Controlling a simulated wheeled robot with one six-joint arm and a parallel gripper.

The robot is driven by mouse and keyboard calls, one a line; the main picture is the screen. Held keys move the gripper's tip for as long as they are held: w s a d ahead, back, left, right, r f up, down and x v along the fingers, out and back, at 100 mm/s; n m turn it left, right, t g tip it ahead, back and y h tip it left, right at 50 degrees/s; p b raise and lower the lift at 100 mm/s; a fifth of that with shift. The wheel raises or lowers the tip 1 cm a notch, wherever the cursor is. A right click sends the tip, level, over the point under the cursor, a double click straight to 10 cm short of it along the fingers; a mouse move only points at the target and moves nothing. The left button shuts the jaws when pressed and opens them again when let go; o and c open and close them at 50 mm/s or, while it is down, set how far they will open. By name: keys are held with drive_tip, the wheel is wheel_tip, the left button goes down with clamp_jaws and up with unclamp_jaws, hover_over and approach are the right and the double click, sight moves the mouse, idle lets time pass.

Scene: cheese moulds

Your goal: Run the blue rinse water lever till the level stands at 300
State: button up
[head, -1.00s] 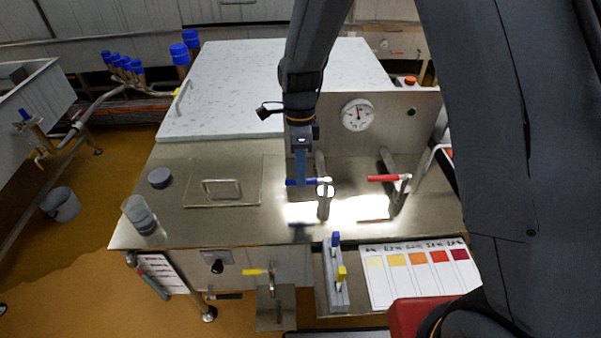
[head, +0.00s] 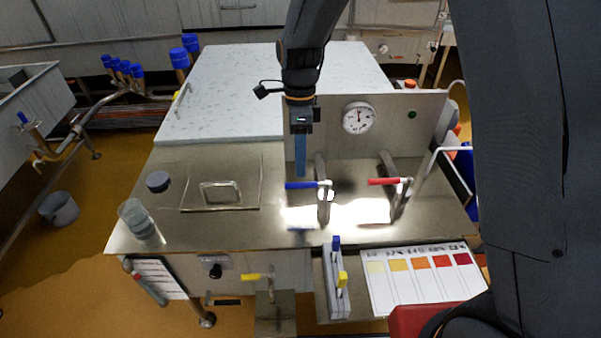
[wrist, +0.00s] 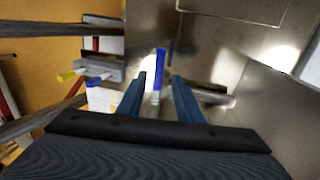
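The blue lever (head: 303,185) sits on top of a metal tap post on the steel bench and points left. It also shows in the wrist view (wrist: 161,62), lying in line with the gap between my fingertips. My gripper (head: 301,172) points down just above and behind the lever. In the wrist view its two blue fingers (wrist: 159,78) are apart with nothing clamped between them. A clear glass vessel (head: 139,220) stands at the bench's left front edge; any level marks on it are too small to read.
A red lever (head: 384,181) on a second tap stands to the right. A round dial (head: 359,117) is on the upright panel behind. A flat lid with a handle (head: 221,192) and a grey puck (head: 158,181) lie to the left. A yellow lever (head: 258,276) is at the front.

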drive_tip(key=shift+w+r+b, duration=0.15)
drive_tip(key=shift+r, duration=0.6)
drive_tip(key=shift+w+r+b, duration=0.15)
drive_tip(key=shift+r, duration=0.55)
